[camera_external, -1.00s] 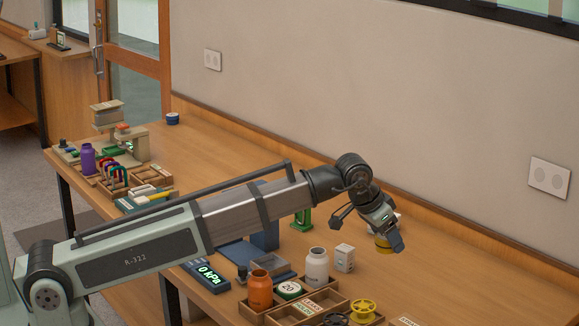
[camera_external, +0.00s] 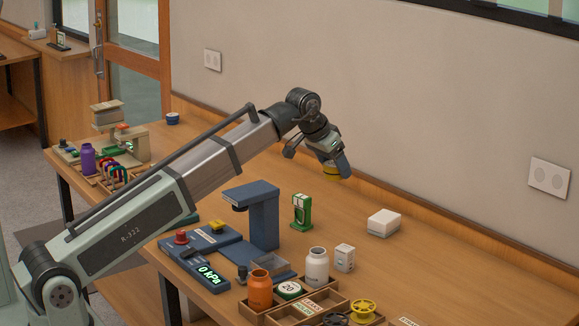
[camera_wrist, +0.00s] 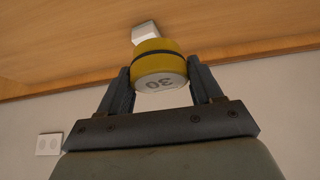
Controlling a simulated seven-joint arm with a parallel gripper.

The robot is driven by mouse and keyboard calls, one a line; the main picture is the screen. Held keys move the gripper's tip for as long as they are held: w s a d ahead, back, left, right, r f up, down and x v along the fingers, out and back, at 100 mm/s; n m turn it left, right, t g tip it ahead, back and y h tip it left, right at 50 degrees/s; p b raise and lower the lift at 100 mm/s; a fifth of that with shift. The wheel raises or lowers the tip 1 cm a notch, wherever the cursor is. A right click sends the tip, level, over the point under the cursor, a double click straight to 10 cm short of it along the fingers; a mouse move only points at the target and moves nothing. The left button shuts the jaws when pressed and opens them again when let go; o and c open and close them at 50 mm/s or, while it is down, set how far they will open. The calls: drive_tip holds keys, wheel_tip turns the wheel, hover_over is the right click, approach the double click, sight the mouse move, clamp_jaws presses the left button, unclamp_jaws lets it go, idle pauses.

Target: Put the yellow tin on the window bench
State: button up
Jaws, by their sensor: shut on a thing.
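The yellow tin (camera_wrist: 158,62) is held between the two fingers of my gripper (camera_wrist: 160,88) in the wrist view. It has a dark band and a white end marked "30". In the external view only a yellow part of the tin (camera_external: 331,169) shows under my gripper (camera_external: 334,168), which is raised above the back of the workbench (camera_external: 440,250). Which surface is the window bench is not clear; a separate wooden bench (camera_external: 72,48) stands at the far left, by the glazed door.
A white box (camera_external: 384,222) lies near the wall. A green device (camera_external: 301,212), a blue press (camera_external: 262,212), a white bottle (camera_external: 317,267), an orange bottle (camera_external: 260,290) and a sorting tray (camera_external: 285,315) stand nearer. A purple bottle (camera_external: 88,159) stands left. The bench's back middle is fairly clear.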

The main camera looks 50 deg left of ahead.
drive_tip(key=shift+a, duration=1.2)
drive_tip(key=shift+d, duration=0.1)
drive_tip(key=s+d+f+m+h, duration=0.1)
drive_tip(key=s+d+f, duration=0.2)
drive_tip(key=d, duration=0.7)
drive_tip(key=s+d+f+m, duration=0.2)
drive_tip(key=d+f, duration=0.1)
drive_tip(key=d, duration=0.6)
drive_tip(key=s+d+f+m+h, duration=0.1)
drive_tip(key=s+d+f, duration=0.15)
drive_tip(key=d, duration=0.75)
drive_tip(key=shift+w+a+f+n+y, duration=0.15)
drive_tip(key=shift+f+n, duration=0.2)
drive_tip(key=shift+f, duration=1.3)
drive_tip(key=shift+w+a+f+n+y, duration=0.15)
drive_tip(key=shift+f+n, duration=0.25)
drive_tip(key=shift+f, duration=1.2)
drive_tip(key=shift+w+f+n+y, duration=0.1)
drive_tip(key=shift+f+n+y, duration=0.2)
drive_tip(key=shift+f, duration=1.35)
drive_tip(key=shift+f, duration=0.1)
